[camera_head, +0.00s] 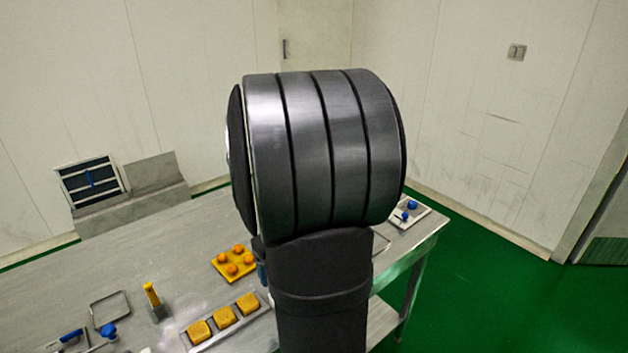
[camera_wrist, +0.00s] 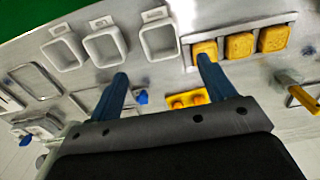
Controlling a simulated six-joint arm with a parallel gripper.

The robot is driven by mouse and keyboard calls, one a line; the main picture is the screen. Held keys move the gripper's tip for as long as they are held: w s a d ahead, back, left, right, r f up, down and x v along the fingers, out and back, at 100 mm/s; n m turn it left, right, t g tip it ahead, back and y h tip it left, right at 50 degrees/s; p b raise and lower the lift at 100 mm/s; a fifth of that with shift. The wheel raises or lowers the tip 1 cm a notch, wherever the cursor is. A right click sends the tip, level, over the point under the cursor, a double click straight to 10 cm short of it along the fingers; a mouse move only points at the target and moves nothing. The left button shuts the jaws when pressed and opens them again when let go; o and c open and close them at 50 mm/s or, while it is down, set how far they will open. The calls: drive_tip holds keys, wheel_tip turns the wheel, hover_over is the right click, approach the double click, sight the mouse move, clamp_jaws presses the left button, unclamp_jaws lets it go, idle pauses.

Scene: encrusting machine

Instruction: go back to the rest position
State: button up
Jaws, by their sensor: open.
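My gripper (camera_wrist: 162,67) shows in the wrist view with two blue fingers spread apart and nothing between them. It is over the metal table (camera_head: 165,225). The right fingertip overlaps the end of a tray (camera_wrist: 252,19) with three yellow square cakes (camera_wrist: 240,46); I cannot tell the height between them. In the head view my own dark arm fills the middle and hides most of the gripper and part of the table. The same cakes (camera_head: 225,317) show there at the lower left of the arm.
Several white square moulds (camera_wrist: 105,47) stand beyond the fingers. A yellow plate (camera_head: 234,264) holds orange balls. A yellow-handled scraper (camera_head: 152,294), a wire frame (camera_head: 110,308) and blue-knobbed parts (camera_head: 405,215) also lie on the table. Green floor (camera_head: 490,290) is clear at right.

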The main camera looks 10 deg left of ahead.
wheel_tip(320, 180, down, 11)
drive_tip(key=shift+r, duration=1.15)
